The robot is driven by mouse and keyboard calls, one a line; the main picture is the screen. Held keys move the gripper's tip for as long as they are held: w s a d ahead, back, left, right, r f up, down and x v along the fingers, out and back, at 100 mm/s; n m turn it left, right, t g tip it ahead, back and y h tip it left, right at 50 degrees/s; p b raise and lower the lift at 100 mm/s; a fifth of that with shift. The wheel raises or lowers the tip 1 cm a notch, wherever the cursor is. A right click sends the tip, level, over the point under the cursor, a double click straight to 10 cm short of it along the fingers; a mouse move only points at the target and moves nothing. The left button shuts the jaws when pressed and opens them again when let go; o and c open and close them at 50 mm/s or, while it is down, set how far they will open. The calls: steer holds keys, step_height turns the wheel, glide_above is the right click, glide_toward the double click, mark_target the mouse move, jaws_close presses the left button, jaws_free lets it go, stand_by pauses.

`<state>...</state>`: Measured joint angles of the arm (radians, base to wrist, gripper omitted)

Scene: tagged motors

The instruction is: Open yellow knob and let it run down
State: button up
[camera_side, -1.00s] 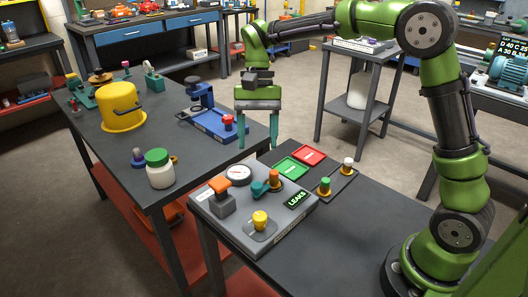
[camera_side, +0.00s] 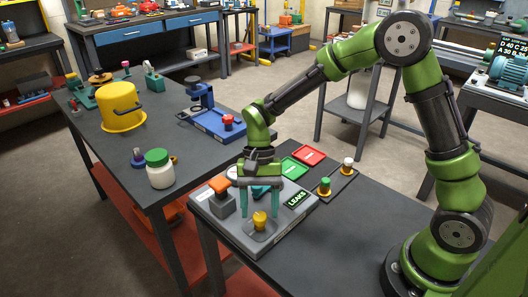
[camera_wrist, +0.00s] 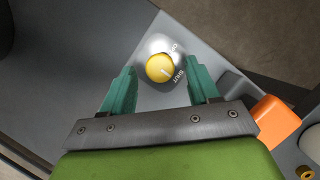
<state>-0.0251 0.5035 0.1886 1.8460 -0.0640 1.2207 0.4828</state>
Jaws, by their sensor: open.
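The yellow knob (camera_side: 259,221) sits on a light plate at the front of the grey panel box (camera_side: 222,232). In the wrist view the yellow knob (camera_wrist: 160,68) shows a pale mark line, with lettering beside it that reads in part "SHUT". My gripper (camera_side: 260,210) is open, pointing down above the knob. In the wrist view my gripper's teal fingers (camera_wrist: 158,80) stand on either side of the knob, apart from it. I cannot tell how far above the knob the fingertips are.
An orange-topped block (camera_side: 220,185) stands on the panel left of my gripper. A white jar (camera_side: 160,170) stands on the left bench.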

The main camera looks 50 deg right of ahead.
steer(key=shift+s+a+f, duration=0.1)
steer(key=shift+a+f, duration=0.05)
steer(key=shift+f, duration=0.25)
steer(key=c, duration=1)
